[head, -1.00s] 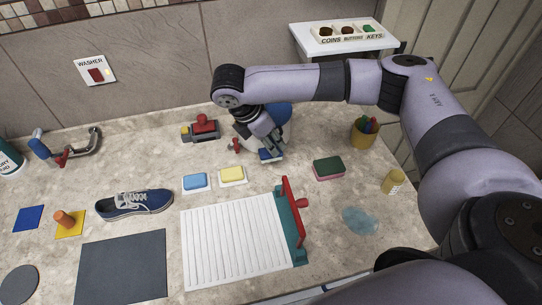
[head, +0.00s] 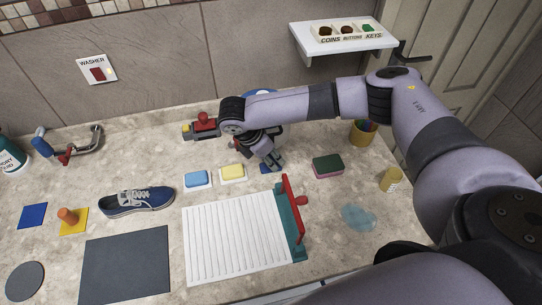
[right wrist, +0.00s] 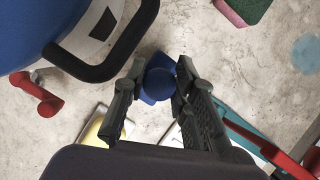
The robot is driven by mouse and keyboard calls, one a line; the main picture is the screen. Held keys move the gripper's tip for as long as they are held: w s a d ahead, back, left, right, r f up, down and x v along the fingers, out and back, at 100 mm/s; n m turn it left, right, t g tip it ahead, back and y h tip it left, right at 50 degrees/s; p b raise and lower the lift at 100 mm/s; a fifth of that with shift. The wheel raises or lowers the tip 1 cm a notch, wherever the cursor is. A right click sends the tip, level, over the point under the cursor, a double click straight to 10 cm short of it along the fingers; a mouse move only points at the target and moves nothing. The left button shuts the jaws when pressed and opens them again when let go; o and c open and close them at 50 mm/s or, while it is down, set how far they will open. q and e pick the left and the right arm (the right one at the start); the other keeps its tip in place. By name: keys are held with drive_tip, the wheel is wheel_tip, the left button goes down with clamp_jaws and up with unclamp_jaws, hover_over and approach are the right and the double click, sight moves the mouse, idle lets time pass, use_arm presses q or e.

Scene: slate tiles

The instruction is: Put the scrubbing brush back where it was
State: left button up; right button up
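A small blue object with a round knob on a squarish base, which I take to be the scrubbing brush (right wrist: 160,86), sits between my right fingertips in the right wrist view. In the head view only a bit of its blue base (head: 266,169) shows under the fingers. My right gripper (head: 272,161) points down at the counter, and its fingers (right wrist: 160,75) close in on both sides of the knob. I cannot tell whether the base touches the counter. My left gripper is out of view.
A ridged white board (head: 235,240) with a red-handled teal end is in front. A large blue black-handled item (right wrist: 45,35) stands close behind.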

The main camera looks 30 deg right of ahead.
drive_tip(key=o, duration=0.4)
drive_tip(key=shift+r, duration=0.1)
drive_tip(key=b+v, duration=0.3)
drive_tip(key=v, duration=0.9)
drive_tip(key=shift+r, duration=0.1)
